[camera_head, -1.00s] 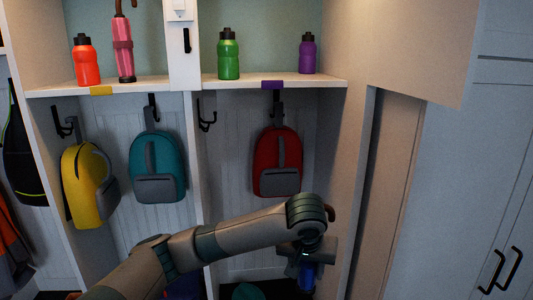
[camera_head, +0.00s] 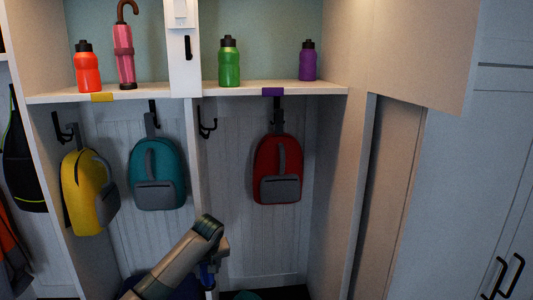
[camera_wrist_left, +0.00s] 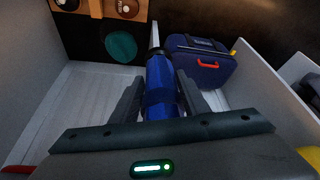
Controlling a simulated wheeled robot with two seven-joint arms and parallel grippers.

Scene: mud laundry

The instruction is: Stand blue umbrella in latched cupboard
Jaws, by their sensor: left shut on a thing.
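My left gripper (camera_wrist_left: 160,103) is shut on the blue umbrella (camera_wrist_left: 161,83). In the left wrist view the umbrella lies between the two dark fingers, its dark end pointing away. In the head view my left arm comes in from the bottom, and only a small piece of the blue umbrella (camera_head: 207,274) shows below the wrist, in front of the cubbies. A tall pale cupboard (camera_head: 470,190) with black handles stands at the right, its doors looking shut. Left of it is a narrow recess (camera_head: 386,190) under a beige panel (camera_head: 420,45). I cannot tell which is the latched cupboard. My right gripper is not in view.
A shelf (camera_head: 225,90) holds several bottles and a pink umbrella (camera_head: 124,52). Yellow (camera_head: 85,195), teal (camera_head: 155,170) and red (camera_head: 277,165) backpacks hang below. A navy suitcase (camera_wrist_left: 202,65) and a teal round thing (camera_wrist_left: 121,47) lie near the held umbrella.

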